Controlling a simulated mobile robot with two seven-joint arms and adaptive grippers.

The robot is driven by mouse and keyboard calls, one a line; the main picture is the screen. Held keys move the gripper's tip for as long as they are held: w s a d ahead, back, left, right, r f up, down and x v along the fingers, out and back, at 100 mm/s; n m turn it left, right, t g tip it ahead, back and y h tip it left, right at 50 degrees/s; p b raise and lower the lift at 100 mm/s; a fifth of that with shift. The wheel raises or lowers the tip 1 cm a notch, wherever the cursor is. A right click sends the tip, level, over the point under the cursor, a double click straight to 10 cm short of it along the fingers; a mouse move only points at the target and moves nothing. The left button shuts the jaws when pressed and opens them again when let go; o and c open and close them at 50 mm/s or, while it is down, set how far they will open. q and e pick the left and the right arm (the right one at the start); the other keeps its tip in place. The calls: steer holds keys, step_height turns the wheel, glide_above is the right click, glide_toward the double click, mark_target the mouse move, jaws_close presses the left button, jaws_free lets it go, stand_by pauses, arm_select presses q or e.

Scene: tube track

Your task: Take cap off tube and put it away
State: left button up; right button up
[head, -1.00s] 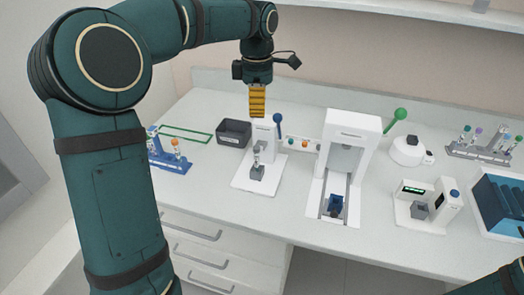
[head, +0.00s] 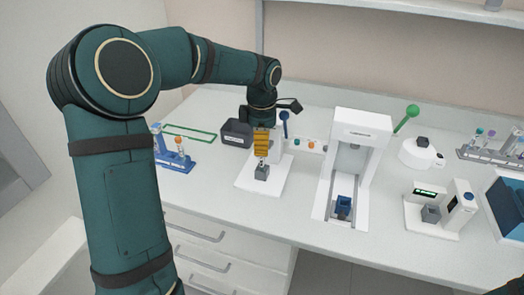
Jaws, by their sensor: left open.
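A small clear tube (head: 262,162) stands upright in a grey block holder (head: 261,174) on the white base of a small bench device (head: 248,178) with a blue-knobbed lever. My left gripper (head: 261,153), with yellow-orange fingers, points straight down directly over the tube, its tips at or just above the tube's top. It is open; the cap is hidden or too small to make out, and I cannot tell if the fingers touch it. A dark open box (head: 236,133) stands just left of the gripper. My right gripper is out of view.
A blue rack (head: 172,158) with an orange-capped tube stands at the left. A taller white press (head: 362,140) with a green-knobbed lever stands to the right. Farther right are a white device with a display (head: 430,208) and a tube rack (head: 490,148). The front counter strip is clear.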

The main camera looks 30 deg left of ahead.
arm_select(q)
steer(key=shift+f, duration=0.75)
steer(key=shift+o, duration=0.2)
steer(key=c, duration=0.9)
steer(key=shift+o, duration=0.2)
steer(key=shift+r, duration=0.1)
step_height(320, 180, up, 10)
steer(key=shift+f+p, duration=0.1)
steer(key=shift+p, duration=1.15)
steer(key=shift+r+p, duration=1.45)
steer(key=shift+r, duration=0.15)
steer(key=shift+w, duration=0.1)
